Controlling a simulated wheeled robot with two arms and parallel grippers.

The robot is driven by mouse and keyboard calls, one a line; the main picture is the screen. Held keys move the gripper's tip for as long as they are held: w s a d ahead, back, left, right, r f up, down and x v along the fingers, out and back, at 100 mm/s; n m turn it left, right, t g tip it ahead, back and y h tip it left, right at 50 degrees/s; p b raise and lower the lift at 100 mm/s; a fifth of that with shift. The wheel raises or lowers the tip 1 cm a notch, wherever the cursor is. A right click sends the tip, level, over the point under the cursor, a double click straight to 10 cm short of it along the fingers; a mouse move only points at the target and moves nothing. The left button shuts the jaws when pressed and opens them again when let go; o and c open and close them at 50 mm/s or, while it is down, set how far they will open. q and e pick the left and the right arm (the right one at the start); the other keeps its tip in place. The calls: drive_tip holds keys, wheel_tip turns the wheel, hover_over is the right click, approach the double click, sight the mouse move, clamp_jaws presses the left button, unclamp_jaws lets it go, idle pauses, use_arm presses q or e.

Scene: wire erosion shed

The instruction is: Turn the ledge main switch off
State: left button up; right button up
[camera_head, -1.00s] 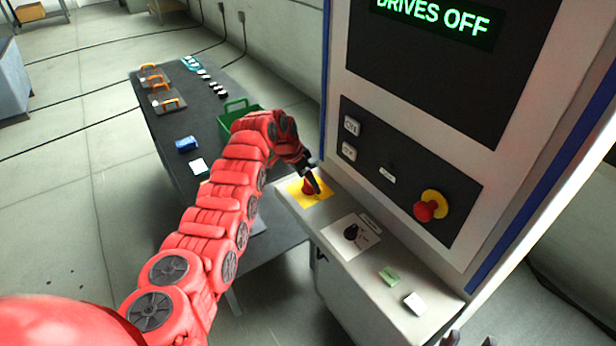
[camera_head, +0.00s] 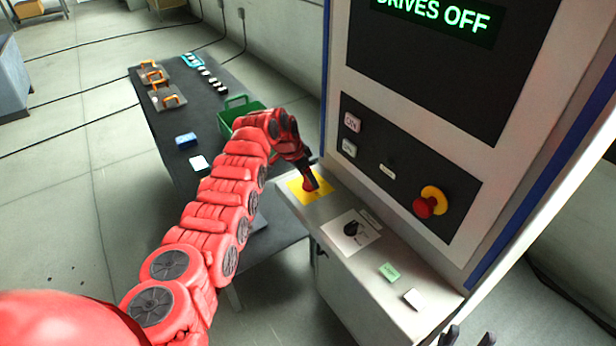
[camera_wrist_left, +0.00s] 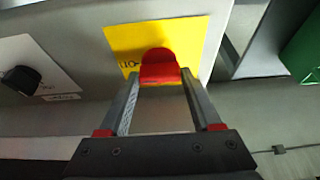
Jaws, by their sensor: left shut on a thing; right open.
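The ledge main switch, a red handle (camera_head: 308,187) on a yellow plate (camera_head: 294,187), sits at the far end of the pale ledge (camera_head: 330,204). In the left wrist view the red handle (camera_wrist_left: 160,66) stands between my fingertips, in front of the yellow plate (camera_wrist_left: 120,42). My left gripper (camera_head: 313,181) is shut on this handle; its fingers (camera_wrist_left: 160,88) reach it from both sides. The fingers partly hide the handle in the head view. My right gripper (camera_head: 468,338) is open and empty at the bottom edge, only its tips showing.
A black knob (camera_head: 351,229) on a white plate, a green tag (camera_head: 389,273) and a white tag (camera_head: 413,299) are on the ledge. The cabinet panel carries a red emergency button (camera_head: 425,207) and a "DRIVES OFF" display (camera_head: 430,17). A dark table (camera_head: 172,134) holds a green bin (camera_head: 226,127).

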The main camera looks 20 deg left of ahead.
use_arm(q)
drive_tip(key=shift+f+n, duration=0.1)
drive_tip(key=shift+n, duration=0.3)
drive_tip(key=shift+d+f+n+t+y+b, duration=0.1)
drive_tip(key=shift+n+t+y+b, duration=0.3)
drive_tip(key=shift+n+b, duration=0.45)
drive_tip(key=n+y+b, duration=0.1)
drive_tip(key=n+b, duration=0.2)
drive_tip(key=n+y+b, duration=0.1)
drive_tip(key=n+b, duration=0.2)
drive_tip(key=b, duration=0.1)
drive_tip(key=n+y+b, duration=0.1)
drive_tip(key=n+b, duration=0.2)
drive_tip(key=n, duration=0.1)
drive_tip(key=shift+d+y+b, duration=0.3)
drive_tip(key=shift+y+b, duration=0.1)
drive_tip(key=shift+n+y+b, duration=0.4)
drive_tip(key=shift+n+b, duration=0.25)
drive_tip(key=shift+n, duration=0.2)
drive_tip(key=shift+r+n+g, duration=0.2)
drive_tip(key=shift+n+g, duration=0.1)
drive_tip(key=shift+n, duration=0.2)
drive_tip(key=shift+r+n+y, duration=0.1)
drive_tip(key=shift+n+y, duration=0.3)
drive_tip(key=shift+n, duration=0.5)
drive_tip(key=shift+g, duration=0.4)
drive_tip(key=shift+n, duration=0.6)
